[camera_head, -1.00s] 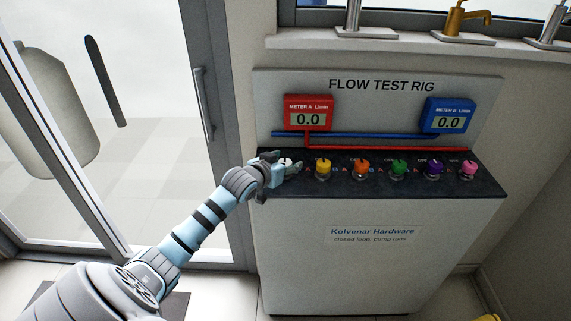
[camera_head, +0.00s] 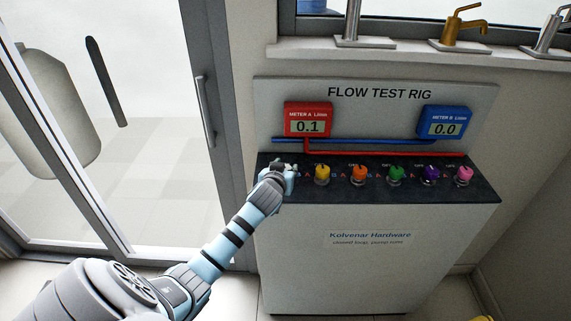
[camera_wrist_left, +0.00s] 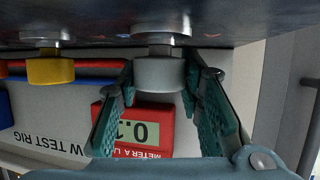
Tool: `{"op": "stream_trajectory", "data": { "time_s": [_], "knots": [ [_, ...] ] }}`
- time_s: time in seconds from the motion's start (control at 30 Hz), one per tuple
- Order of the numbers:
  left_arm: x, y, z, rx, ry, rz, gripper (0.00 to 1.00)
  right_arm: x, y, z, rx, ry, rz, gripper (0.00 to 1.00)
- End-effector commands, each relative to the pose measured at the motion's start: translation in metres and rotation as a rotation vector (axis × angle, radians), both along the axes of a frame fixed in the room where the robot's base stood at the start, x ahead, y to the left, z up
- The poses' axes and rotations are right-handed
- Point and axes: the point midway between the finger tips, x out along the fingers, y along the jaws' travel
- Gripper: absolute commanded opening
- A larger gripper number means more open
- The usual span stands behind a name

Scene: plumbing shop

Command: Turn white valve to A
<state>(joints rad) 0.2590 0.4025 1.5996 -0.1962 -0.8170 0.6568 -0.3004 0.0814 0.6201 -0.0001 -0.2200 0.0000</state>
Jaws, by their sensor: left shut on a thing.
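The white valve (camera_wrist_left: 158,73) is a pale round knob on a metal stem, between the two fingers in the left wrist view. My left gripper (camera_head: 284,168) is shut on it at the left end of the dark counter; the fingers (camera_wrist_left: 158,82) are at both its sides. In the head view the gripper mostly hides the valve, and its pointing direction cannot be told. Red meter A (camera_head: 308,120) reads 0.1; blue meter B (camera_head: 444,122) reads 0.0. My right gripper is not in view.
To the right on the counter (camera_head: 340,193) stand yellow (camera_head: 322,173), orange (camera_head: 358,173), green (camera_head: 396,172), purple (camera_head: 430,173) and pink (camera_head: 465,173) valves. Red and blue pipes run behind them. A glass door (camera_head: 150,180) is at the left.

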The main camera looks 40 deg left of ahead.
Motion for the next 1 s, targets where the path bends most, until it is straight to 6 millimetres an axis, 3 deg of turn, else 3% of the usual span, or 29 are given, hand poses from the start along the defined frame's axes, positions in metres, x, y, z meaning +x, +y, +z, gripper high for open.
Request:
{"op": "stream_trajectory", "data": {
  "time_s": [0.23,0.6,1.0],
  "knots": [
    [0.002,-0.002,-0.003,-0.007,-0.004,0.225,0.06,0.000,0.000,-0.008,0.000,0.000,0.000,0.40],
    [0.002,-0.002,-0.005,-0.004,-0.006,0.551,0.06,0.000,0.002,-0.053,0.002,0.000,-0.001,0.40],
    [0.001,-0.001,-0.002,-0.001,-0.004,0.748,0.06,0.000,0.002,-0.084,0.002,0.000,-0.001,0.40]
  ]
}}
